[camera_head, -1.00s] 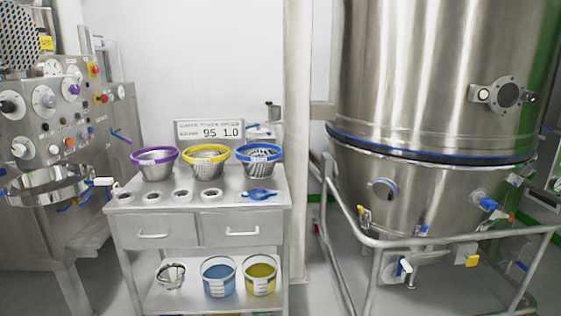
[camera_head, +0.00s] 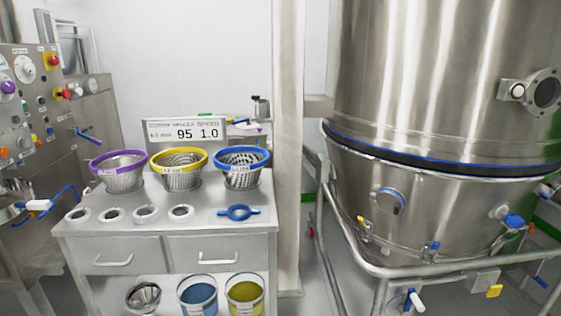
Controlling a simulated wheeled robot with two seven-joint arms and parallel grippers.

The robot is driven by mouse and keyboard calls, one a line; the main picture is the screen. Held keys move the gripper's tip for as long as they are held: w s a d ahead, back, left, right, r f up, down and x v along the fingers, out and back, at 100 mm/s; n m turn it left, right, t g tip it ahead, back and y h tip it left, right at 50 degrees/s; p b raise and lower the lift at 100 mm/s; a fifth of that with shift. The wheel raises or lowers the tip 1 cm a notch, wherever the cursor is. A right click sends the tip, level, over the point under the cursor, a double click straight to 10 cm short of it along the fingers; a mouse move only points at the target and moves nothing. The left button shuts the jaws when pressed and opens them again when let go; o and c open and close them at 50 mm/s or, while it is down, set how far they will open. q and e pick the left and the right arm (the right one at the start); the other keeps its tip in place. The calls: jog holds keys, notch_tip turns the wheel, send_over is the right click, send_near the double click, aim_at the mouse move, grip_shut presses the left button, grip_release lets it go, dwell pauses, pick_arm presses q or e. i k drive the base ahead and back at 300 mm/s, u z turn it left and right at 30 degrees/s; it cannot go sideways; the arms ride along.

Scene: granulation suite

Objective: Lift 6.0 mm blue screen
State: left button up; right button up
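The blue-rimmed conical screen (camera_head: 243,168) stands upright at the right end of a row of three on top of a grey metal cart (camera_head: 250,197). It has large round holes and a small white label on its rim, too small to read. A yellow-rimmed screen (camera_head: 180,170) stands in the middle and a purple-rimmed screen (camera_head: 118,172) at the left. Neither of my grippers shows in the view.
Several white rings (camera_head: 146,213) and a blue fitting (camera_head: 238,213) lie along the cart's front. A sign (camera_head: 185,131) stands behind. A large steel vessel (camera_head: 430,90) with a pipe frame (camera_head: 440,268) stands right; a control panel (camera_head: 30,100) is left.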

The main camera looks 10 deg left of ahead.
aim_at(241, 167)
jog(key=u, duration=0.35)
jog(key=i, duration=0.75)
jog(key=u, duration=0.65)
